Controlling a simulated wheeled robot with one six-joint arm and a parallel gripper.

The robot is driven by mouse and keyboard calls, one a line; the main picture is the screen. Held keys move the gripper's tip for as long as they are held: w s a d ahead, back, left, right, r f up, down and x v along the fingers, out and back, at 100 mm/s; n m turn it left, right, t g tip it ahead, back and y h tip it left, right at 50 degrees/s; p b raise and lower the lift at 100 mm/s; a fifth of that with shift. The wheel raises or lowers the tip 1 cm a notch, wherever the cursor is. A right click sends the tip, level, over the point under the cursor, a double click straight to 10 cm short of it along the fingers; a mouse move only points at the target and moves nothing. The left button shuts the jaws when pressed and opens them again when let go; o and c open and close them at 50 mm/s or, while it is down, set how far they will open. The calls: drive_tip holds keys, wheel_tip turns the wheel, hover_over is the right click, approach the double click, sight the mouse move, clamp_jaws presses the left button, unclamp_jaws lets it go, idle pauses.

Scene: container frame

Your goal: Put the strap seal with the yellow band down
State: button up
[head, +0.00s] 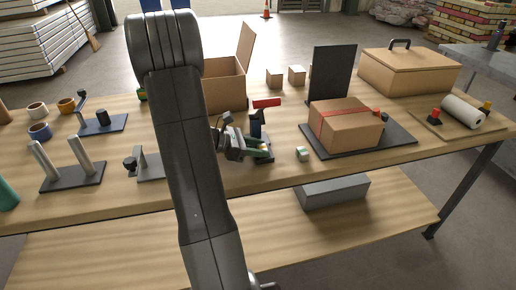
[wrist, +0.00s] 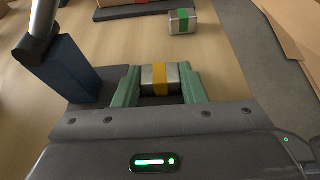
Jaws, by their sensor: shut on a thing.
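My gripper (wrist: 160,88) is shut on the strap seal with the yellow band (wrist: 158,79), a small silvery piece between the two green fingers. In the head view my gripper (head: 264,150) is over the middle of the table, and the held seal is too small to make out there. Whether the seal touches the tabletop, I cannot tell. A second strap seal with a green band (wrist: 182,21) lies on the table beyond the fingers; in the head view it (head: 302,154) is just right of my gripper.
A tool with a red handle (head: 266,103) and dark blue body (wrist: 62,70) stands close to my gripper. A red-strapped carton (head: 345,130) sits on a dark plate (head: 393,143) to the right. An open carton (head: 222,88) is behind. Bare tabletop (head: 245,182) lies in front.

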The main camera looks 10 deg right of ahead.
drive_tip(key=shift+s+f, duration=0.15)
drive_tip(key=shift+f, duration=0.45)
drive_tip(key=o, duration=1)
drive_tip(key=shift+f, duration=0.15)
drive_tip(key=shift+o, duration=0.2)
drive_tip(key=shift+r+p, duration=0.3)
drive_tip(key=shift+r, duration=0.2)
drive_tip(key=shift+a+r, duration=0.15)
drive_tip(key=shift+a, duration=0.15)
drive_tip(key=v, duration=0.7)
drive_tip(key=shift+r, duration=0.35)
drive_tip(key=shift+d, duration=0.1)
